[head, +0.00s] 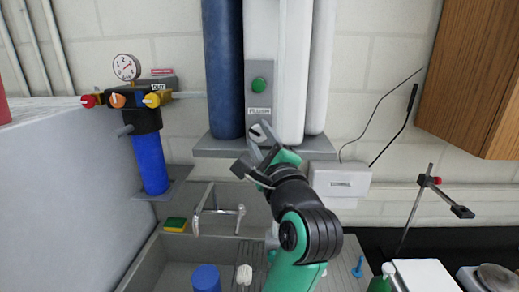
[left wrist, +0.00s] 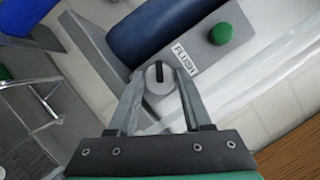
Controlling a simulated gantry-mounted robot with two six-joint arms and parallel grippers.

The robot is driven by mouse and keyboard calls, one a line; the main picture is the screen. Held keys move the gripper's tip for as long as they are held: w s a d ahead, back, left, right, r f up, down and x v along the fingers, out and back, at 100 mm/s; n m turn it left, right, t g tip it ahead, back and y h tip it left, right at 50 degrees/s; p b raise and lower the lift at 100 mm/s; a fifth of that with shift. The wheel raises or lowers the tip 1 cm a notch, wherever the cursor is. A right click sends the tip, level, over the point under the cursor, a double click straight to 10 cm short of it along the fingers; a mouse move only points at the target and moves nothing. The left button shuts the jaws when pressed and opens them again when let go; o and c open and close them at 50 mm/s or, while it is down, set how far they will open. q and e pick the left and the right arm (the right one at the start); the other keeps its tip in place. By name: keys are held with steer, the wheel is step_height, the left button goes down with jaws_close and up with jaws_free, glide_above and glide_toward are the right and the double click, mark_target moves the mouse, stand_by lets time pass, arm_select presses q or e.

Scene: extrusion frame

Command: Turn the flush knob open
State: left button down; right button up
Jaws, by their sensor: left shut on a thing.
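The flush knob (head: 262,133) is a small round light knob with a dark bar across its face. It sits on a grey panel (head: 262,68), just below a label reading FLUSH (head: 259,112). My left gripper (head: 260,140) reaches up to it from below. In the left wrist view the knob (left wrist: 160,76) lies between the two fingertips of my left gripper (left wrist: 160,78), which is shut on it. The dark bar runs nearly upright in that view. The fingers partly hide the knob in the head view. My right gripper is not in view.
A green button (head: 258,84) is above the label on the same panel. A blue cylinder (head: 222,70) and white cylinders (head: 319,70) flank the panel. A grey shelf (head: 215,147) runs underneath. A white box (head: 340,180) is at the right, and a faucet (head: 217,209) is below left.

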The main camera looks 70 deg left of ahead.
arm_select(q)
steer(key=n+b, duration=0.1)
steer(key=n, duration=0.2)
steer(key=shift+g+h, duration=0.4)
steer(key=shift+r+n+h, duration=0.15)
steer(key=shift+n+h, duration=0.45)
steer(key=shift+n, duration=1)
steer(key=shift+c, duration=1.7)
jaws_free()
steer(key=s+d+b, duration=0.1)
steer(key=d, duration=1)
steer(key=shift+d+b, duration=0.3)
steer(key=shift+b, duration=0.1)
